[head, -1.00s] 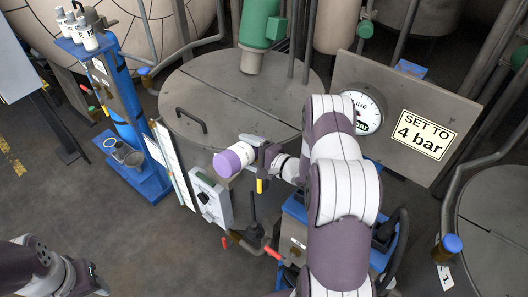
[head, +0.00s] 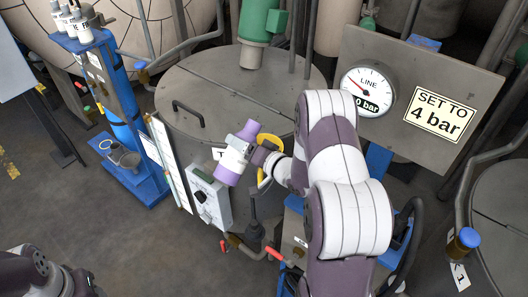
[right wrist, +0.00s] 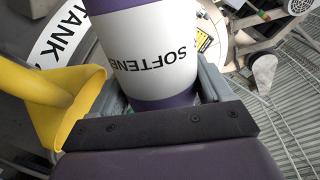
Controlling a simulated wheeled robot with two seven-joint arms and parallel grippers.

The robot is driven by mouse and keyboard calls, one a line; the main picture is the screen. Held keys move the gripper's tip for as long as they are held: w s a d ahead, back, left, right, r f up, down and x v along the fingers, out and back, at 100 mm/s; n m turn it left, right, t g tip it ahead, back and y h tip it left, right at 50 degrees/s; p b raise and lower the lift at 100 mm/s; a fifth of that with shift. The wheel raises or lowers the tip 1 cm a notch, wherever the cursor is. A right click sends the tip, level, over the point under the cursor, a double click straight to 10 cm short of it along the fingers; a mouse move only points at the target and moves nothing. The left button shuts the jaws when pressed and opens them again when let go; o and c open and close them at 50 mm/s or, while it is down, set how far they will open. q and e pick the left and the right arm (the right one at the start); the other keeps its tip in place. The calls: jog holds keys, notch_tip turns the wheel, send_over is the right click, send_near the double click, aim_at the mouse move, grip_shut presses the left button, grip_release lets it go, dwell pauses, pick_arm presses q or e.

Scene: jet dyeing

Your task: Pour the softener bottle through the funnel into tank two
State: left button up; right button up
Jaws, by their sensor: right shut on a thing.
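The softener bottle (head: 234,163), white with purple ends, is gripped by my right gripper (head: 258,160) and lies tilted in the head view, one end up-right and the other down-left. In the right wrist view the bottle (right wrist: 160,50) fills the jaws, its "SOFTENE" lettering upside down. The yellow funnel (head: 264,143) is partly hidden behind the right gripper; in the right wrist view the funnel (right wrist: 75,105) is beside the jaws at left. A large grey lidded tank (head: 215,85) stands behind; its "T..." label is mostly covered, so I cannot read its number. My left gripper is out of view.
A grey control box (head: 209,198) stands below the bottle. A blue stand (head: 130,125) with white bottles on top is at left. A gauge panel (head: 430,70) reads 0 bar beside a "SET TO 4 bar" sign.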

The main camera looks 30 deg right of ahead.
jog(key=f+n+b, duration=0.1)
jog(key=n+b, duration=0.3)
jog(key=s+f+n+t+b, duration=0.1)
jog(key=b, duration=0.1)
jog(key=shift+s+a+f+n+h+b, duration=0.1)
jog(key=shift+a+f+n+h+b, duration=0.2)
jog(key=shift+a+n+b, duration=0.1)
jog(key=r+n, duration=0.1)
jog(key=r, duration=0.1)
jog(key=r+n+p, duration=0.1)
jog(key=r, duration=0.1)
jog(key=r+n+p, duration=0.1)
jog(key=r, duration=0.1)
jog(key=shift+s+a+r+t, duration=0.1)
jog(key=shift+a+r+t, duration=0.1)
jog(key=shift+a+t, duration=0.2)
jog(key=shift+s+r+n+p, duration=0.1)
jog(key=shift+r+n+p, duration=0.2)
jog(key=shift+r, duration=0.3)
jog(key=shift+r, duration=0.1)
